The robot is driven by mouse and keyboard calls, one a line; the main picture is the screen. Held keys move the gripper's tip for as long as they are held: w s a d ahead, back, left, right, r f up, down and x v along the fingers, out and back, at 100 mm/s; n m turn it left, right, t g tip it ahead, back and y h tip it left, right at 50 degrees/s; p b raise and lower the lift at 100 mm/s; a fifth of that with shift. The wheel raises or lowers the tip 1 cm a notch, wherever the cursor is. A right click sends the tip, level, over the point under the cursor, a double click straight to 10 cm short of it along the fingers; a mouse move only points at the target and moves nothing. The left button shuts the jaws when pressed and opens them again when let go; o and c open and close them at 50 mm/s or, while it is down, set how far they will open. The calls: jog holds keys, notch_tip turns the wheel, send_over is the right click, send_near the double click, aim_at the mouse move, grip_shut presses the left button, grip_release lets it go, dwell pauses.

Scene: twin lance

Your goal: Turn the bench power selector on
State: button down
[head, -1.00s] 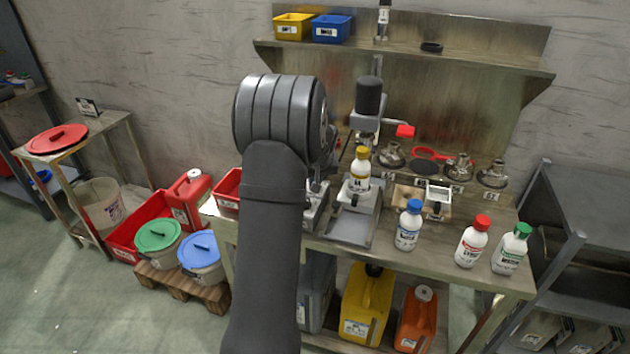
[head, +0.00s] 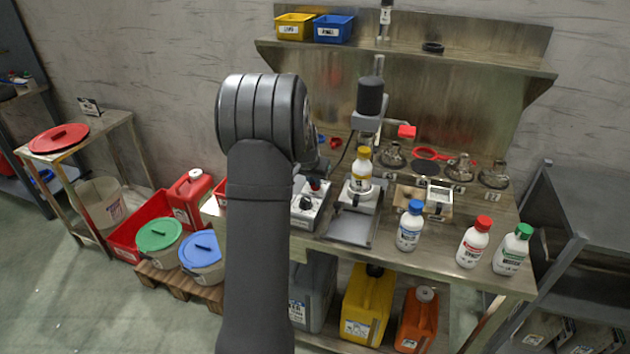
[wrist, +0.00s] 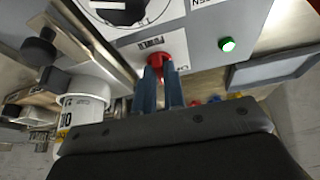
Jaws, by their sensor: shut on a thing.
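The power selector is a red knob (wrist: 160,63) under a POWER label on a light grey panel (wrist: 205,30) in the wrist view. My gripper (wrist: 161,82) has its two blue fingers shut on the knob, one on each side. A green lamp (wrist: 228,44) on the panel looks bright. Small lettering beside the knob is too small to read surely. In the head view the grey control box (head: 308,208) stands on the bench, with the red knob on top, partly hidden by my gripper.
A scale-like stand holding a yellow-capped bottle (head: 361,168) is right of the box. Blue-capped (head: 409,226), red-capped (head: 473,242) and green-capped (head: 512,250) bottles stand on the bench front. A black dial (wrist: 120,10) shares the panel. A shelf (head: 400,55) runs above.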

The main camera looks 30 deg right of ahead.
jog(key=m+g, duration=0.1)
jog(key=m, duration=0.4)
jog(key=shift+w+a+g+h, duration=0.15)
jog(key=shift+w+g+h, duration=0.05)
jog(key=shift+g+h, duration=0.2)
jog(key=shift+m, duration=0.3)
jog(key=shift+f, duration=0.1)
jog(key=c, duration=1.5)
grip_release()
jog(key=v, duration=1.7)
jog(key=shift+a+r, duration=0.2)
jog(key=shift+r, duration=0.05)
